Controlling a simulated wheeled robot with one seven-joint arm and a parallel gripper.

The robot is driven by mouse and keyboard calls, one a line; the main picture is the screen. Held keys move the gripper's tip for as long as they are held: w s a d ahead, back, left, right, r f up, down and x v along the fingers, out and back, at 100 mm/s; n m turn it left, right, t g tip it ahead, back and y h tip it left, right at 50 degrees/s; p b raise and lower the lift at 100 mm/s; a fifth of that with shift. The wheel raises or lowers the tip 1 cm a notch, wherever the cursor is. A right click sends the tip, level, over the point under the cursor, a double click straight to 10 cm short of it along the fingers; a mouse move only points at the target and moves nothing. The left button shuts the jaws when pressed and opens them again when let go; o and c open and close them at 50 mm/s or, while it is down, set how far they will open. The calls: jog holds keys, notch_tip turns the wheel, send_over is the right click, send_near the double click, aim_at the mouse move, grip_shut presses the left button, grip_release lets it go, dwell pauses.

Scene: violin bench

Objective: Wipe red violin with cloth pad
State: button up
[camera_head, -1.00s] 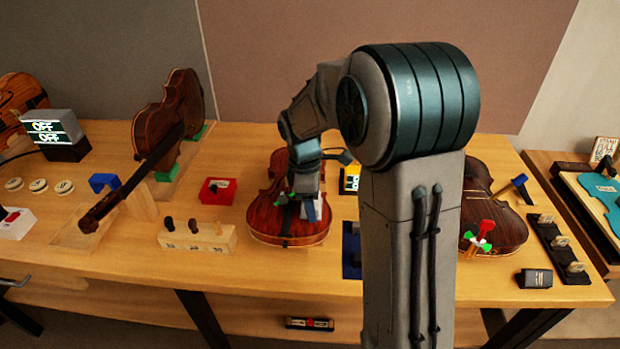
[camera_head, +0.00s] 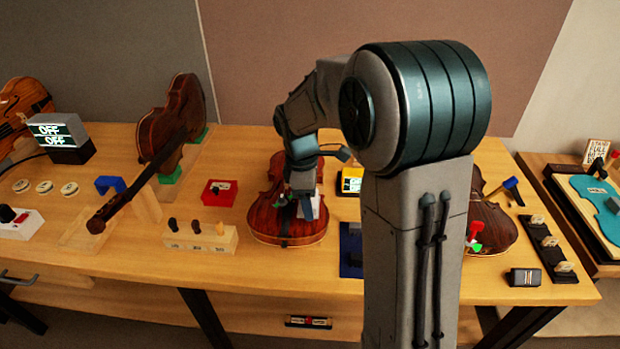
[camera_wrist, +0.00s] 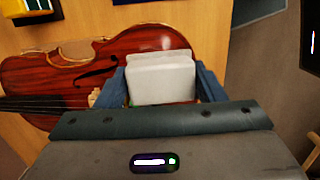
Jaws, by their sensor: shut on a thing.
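The red violin (camera_head: 268,222) lies flat on the bench near its middle. In the wrist view the red violin (camera_wrist: 80,67) fills the left and middle, with its strings at the left. My gripper (camera_head: 303,200) is over the violin's body. In the wrist view my gripper (camera_wrist: 162,88) is shut on the white cloth pad (camera_wrist: 162,80). A pale bit of the pad (camera_head: 316,208) shows beside the fingers in the head view. The pad is over the violin's top; whether it touches the wood cannot be told.
A red box (camera_head: 219,193) and a wooden block with pegs (camera_head: 200,240) stand left of the violin. Another violin (camera_head: 170,125) rests tilted at the back left. A dark violin (camera_head: 490,225) lies at right, partly behind my arm. A dark blue tray (camera_head: 350,262) is close by.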

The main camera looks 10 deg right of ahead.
jog(key=shift+r+p, duration=1.4)
jog(key=shift+r, duration=0.65)
